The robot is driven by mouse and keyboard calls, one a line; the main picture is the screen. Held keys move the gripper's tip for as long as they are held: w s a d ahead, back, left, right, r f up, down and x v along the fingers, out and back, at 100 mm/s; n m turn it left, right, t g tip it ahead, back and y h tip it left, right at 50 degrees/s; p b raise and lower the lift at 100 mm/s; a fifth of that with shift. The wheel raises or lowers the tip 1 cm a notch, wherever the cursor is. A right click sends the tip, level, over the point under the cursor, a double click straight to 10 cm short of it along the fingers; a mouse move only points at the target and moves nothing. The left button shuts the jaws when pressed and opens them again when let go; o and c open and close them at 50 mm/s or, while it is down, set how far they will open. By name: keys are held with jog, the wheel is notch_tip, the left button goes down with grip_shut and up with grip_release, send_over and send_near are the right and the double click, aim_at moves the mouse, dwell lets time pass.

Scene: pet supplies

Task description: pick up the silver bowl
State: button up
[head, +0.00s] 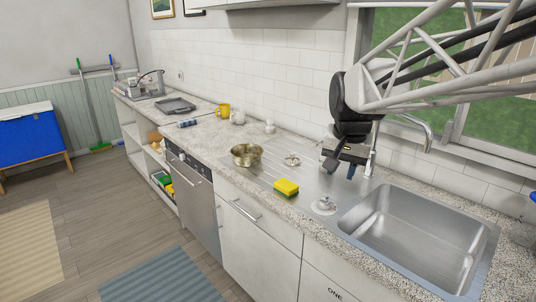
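A round metal bowl (246,155) stands upright on the steel drainboard left of the sink. It looks silver with a brownish-gold tint, and I see nothing in it. My gripper (341,166) hangs over the drainboard near the wall, to the right of the bowl and well apart from it. Its two fingers appear spread, with nothing visible between them. The arm comes in from the upper right.
A yellow-and-green sponge (286,188) lies in front and right of the bowl. Small pale items (292,160) (324,205) sit on the drainboard. The sink (415,240) is at the right. A yellow mug (223,110) and grey tray (175,106) stand farther left.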

jog(key=w+a+m, duration=0.1)
jog(key=w+a, duration=0.1)
jog(key=w, duration=0.6)
jog(key=w+a+m, duration=0.1)
jog(key=w+a, duration=0.2)
jog(key=w, duration=0.5)
jog(key=m, duration=0.7)
send_over(250, 160)
jog(key=s+x, duration=0.2)
jog(key=x, duration=0.8)
jog(key=s+f+x, duration=0.1)
jog(key=s+x, duration=0.1)
jog(key=x, duration=0.9)
jog(key=shift+s+d+g+y, duration=0.3)
jog(key=shift+s+d, duration=0.1)
jog(key=shift+s, duration=0.25)
jog(key=shift+w+a+f, duration=0.1)
jog(key=shift+w+f, duration=0.1)
jog(key=shift+f, duration=1.05)
jog(key=shift+f, duration=0.15)
jog(key=shift+w+a+f, duration=0.15)
jog(key=shift+w+f, duration=0.05)
jog(key=shift+f, duration=1)
jog(key=shift+w+a+f, duration=0.1)
jog(key=shift+w+f, duration=0.1)
jog(key=shift+f, duration=1)
